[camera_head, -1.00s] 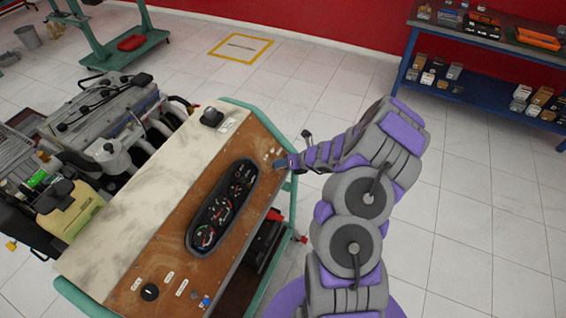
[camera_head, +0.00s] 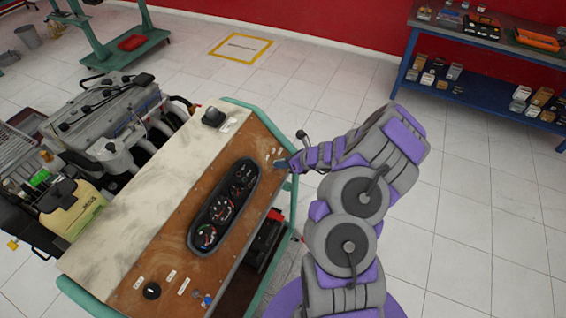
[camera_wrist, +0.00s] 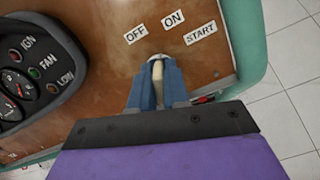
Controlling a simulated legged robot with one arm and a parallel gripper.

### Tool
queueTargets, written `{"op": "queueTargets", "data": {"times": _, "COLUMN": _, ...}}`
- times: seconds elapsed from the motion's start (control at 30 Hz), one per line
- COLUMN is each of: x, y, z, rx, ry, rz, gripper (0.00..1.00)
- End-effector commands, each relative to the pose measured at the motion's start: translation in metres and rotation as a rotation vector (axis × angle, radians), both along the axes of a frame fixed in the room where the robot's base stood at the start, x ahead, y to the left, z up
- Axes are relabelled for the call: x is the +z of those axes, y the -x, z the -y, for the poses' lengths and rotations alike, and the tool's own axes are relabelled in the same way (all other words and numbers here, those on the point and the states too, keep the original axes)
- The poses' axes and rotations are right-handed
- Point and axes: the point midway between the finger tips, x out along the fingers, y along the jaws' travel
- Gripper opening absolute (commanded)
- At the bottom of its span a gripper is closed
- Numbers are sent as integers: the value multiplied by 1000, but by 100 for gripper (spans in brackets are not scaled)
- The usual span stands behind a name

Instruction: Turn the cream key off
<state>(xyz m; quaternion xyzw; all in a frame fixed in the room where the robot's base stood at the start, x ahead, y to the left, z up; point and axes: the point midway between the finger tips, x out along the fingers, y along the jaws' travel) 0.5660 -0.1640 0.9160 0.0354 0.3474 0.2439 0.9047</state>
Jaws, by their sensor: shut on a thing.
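The cream key (camera_wrist: 157,71) sits in a round switch on the brown wooden panel (camera_wrist: 105,75), just below the OFF, ON and START labels. In the wrist view my gripper (camera_wrist: 157,80) has its blue fingers on either side of the key, shut on it. The key shows as a narrow strip between the fingertips. I cannot tell which label the key is turned to. In the head view my gripper (camera_head: 281,164) reaches the far right end of the panel from the right and hides the key there.
A dark gauge cluster (camera_head: 225,205) lies left of the gripper on the panel. A green tube frame (camera_head: 265,115) edges the console. A black knob (camera_head: 151,291) is at the near end. An engine (camera_head: 105,120) stands at left. Tiled floor is open at right.

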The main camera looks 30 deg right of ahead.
Motion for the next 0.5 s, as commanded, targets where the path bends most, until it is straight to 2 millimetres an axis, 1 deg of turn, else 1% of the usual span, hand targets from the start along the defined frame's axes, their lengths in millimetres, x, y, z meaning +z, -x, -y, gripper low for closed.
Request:
{"op": "queueTargets", "data": {"times": 0.2, "x": -1, "y": 0, "z": 0, "rx": 104, "ry": 94, "rz": 71, "gripper": 0}}
{"op": "queueTargets", "data": {"times": 0.5, "x": -1, "y": 1, "z": 0, "rx": 199, "ry": 175, "rz": 134, "gripper": 0}}
